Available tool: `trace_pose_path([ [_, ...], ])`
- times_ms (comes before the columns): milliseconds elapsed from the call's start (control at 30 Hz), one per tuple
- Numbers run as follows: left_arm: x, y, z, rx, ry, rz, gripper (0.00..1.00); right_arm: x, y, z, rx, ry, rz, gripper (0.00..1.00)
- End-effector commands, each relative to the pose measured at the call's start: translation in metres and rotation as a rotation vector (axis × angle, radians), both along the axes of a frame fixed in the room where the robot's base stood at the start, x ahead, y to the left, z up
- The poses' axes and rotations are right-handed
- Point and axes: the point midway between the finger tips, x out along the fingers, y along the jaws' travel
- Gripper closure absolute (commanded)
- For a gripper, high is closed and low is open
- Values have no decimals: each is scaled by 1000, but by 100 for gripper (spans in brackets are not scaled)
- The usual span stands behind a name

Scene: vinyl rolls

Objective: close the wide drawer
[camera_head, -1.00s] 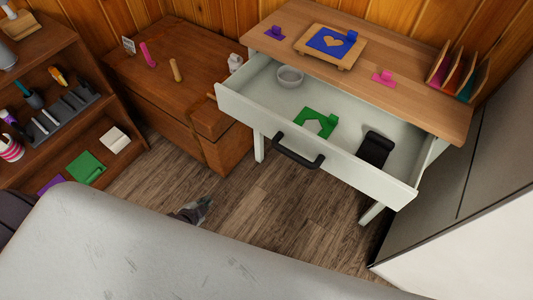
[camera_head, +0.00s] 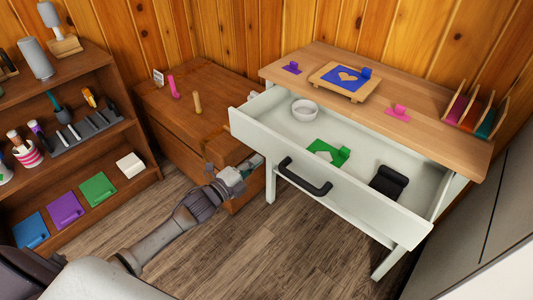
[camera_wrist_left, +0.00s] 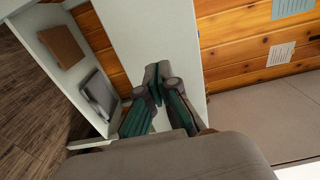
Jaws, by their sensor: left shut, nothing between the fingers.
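The wide drawer (camera_head: 345,185) is pulled out of the white desk with the wooden top. Its pale front carries a black bar handle (camera_head: 304,176). Inside it lie a white bowl (camera_head: 305,109), a green piece (camera_head: 328,152) and a black object (camera_head: 388,181). My left gripper (camera_head: 252,163) is near the drawer front's left end, left of the handle; I cannot tell whether it touches. In the left wrist view its fingers (camera_wrist_left: 157,82) are together and empty, before a pale panel (camera_wrist_left: 150,30). My right gripper is not in view.
A brown wooden chest (camera_head: 190,110) stands left of the desk, close behind my left gripper. A shelf (camera_head: 75,150) with tools and colored pieces is at the far left. Grey panels (camera_head: 490,220) stand at the right. The floor (camera_head: 270,255) before the drawer is clear.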

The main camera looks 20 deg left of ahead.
Motion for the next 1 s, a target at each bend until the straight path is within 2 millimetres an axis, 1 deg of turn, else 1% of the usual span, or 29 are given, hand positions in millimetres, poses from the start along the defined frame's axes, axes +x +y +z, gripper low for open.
trace_pose_path([
  [33, 11, -4, 2, -2, -2, 1, 100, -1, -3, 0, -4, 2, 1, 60],
  [100, 22, -8, 1, -1, -1, 1, 100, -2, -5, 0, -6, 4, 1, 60],
  [200, 34, -13, 1, 0, -1, 0, 100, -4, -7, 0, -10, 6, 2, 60],
  [333, 44, -16, 0, -2, 1, 0, 100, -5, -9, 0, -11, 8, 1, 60],
  [467, 47, -17, -1, 0, 2, 0, 100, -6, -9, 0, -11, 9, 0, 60],
  [833, 47, -17, -1, -2, 2, 0, 100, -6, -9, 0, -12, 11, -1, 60],
  [1000, 47, -17, 0, -1, 1, 0, 100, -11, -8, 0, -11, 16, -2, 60],
])
